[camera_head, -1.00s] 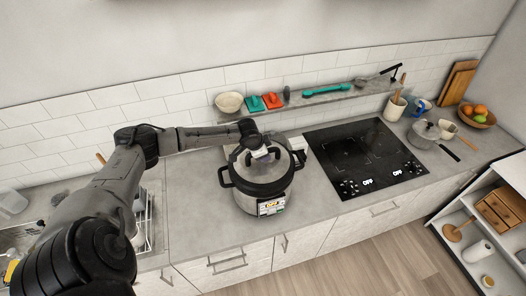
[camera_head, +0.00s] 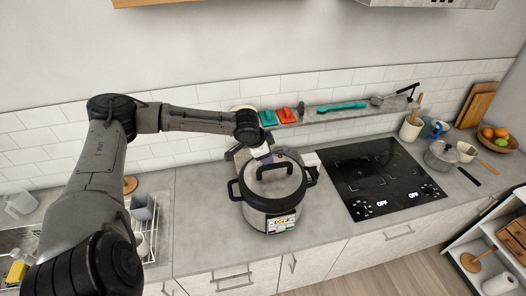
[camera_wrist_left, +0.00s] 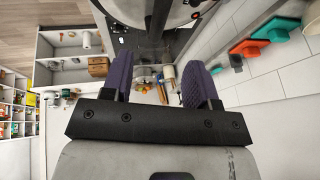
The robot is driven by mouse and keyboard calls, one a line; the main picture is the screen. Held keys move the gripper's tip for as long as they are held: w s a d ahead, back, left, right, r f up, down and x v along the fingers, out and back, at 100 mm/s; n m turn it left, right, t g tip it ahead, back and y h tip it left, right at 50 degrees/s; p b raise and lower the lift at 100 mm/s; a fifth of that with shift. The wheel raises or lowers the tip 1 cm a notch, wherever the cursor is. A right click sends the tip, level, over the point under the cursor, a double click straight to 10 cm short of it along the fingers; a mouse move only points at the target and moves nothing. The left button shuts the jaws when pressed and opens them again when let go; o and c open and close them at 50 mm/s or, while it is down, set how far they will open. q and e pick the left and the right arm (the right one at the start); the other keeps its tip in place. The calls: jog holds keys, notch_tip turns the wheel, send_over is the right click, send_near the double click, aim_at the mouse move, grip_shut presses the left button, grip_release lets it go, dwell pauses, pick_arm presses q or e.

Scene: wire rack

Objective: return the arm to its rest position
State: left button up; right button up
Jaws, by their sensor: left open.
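My left arm reaches in from the left in the head view. Its gripper (camera_head: 263,156) is over the back edge of the pressure cooker (camera_head: 268,214), behind the lid handle and apart from it. In the left wrist view the two purple fingers of this gripper (camera_wrist_left: 160,82) stand wide apart with nothing held between them. The cooker stands upright on the counter with its dark-rimmed lid (camera_head: 290,180) on. My right arm and gripper are not in view.
A black cooktop (camera_head: 375,178) lies right of the cooker. A wall shelf (camera_head: 345,112) holds a red and a teal item and utensils behind it. A dish rack (camera_head: 148,235) stands at the left. The counter (camera_head: 200,215) between rack and cooker is clear.

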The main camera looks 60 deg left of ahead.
pick_arm(q)
jog(key=shift+v, duration=1.05)
